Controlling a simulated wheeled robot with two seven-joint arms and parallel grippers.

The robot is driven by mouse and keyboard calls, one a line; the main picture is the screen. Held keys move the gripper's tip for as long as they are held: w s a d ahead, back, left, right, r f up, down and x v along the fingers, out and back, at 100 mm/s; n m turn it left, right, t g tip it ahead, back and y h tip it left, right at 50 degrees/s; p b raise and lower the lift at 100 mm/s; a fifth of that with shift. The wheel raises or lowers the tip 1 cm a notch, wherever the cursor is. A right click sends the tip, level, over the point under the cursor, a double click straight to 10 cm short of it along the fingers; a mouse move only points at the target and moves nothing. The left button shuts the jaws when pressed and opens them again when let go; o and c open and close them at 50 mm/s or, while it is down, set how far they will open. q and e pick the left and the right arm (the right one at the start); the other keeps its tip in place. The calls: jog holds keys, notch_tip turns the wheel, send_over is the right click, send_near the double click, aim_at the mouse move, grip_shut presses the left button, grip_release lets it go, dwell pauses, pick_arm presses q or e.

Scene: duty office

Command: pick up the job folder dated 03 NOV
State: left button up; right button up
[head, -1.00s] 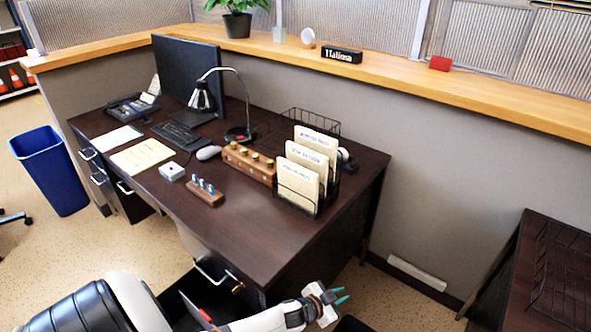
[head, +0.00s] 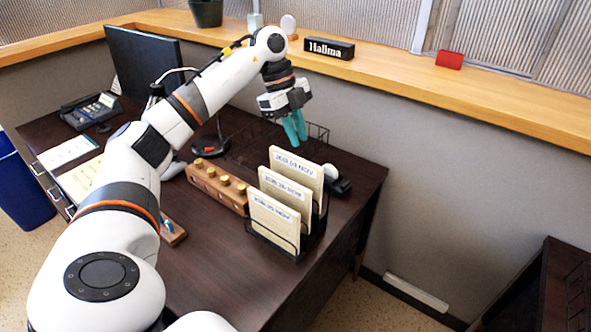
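Three cream job folders stand upright in a black wire rack (head: 275,240) on the dark desk: a front folder (head: 273,222), a middle folder (head: 285,194) and a back folder (head: 296,172). Each has a line of print along its top edge, too small to read, so I cannot tell which is dated 03 NOV. My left gripper (head: 298,140) hangs above and just behind the back folder, its teal fingers pointing down. The fingers look slightly apart, with nothing between them. My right gripper is out of view.
A wooden block with brass knobs (head: 216,187) sits left of the rack. A black wire tray (head: 318,133) lies behind it. A ledge (head: 400,78) with a nameplate (head: 329,48) and a red box (head: 449,60) runs behind the desk. My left arm covers much of the desk's left.

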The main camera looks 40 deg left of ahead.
pick_arm(q)
jog(key=shift+s+a+r+n+y, duration=0.15)
jog(key=shift+s+a+r, duration=0.1)
jog(key=shift+a, duration=0.3)
jog(key=shift+s+a+r+n+y, duration=0.15)
jog(key=shift+s+a+r, duration=0.05)
jog(key=shift+a, duration=0.35)
jog(key=shift+s+a+f, duration=0.15)
jog(key=shift+a, duration=0.05)
send_over(297, 171)
jog(key=a, duration=0.3)
jog(key=x, duration=0.3)
jog(key=a+x, duration=0.1)
jog(key=x, duration=0.1)
jog(key=shift+f, duration=0.15)
jog(key=shift+s+x, duration=0.2)
jog(key=shift+x, duration=2.75)
jog(key=shift+w+d+f+p, duration=0.1)
jog(key=shift+w+f+p, duration=0.15)
jog(key=shift+p, duration=0.1)
grip_shut()
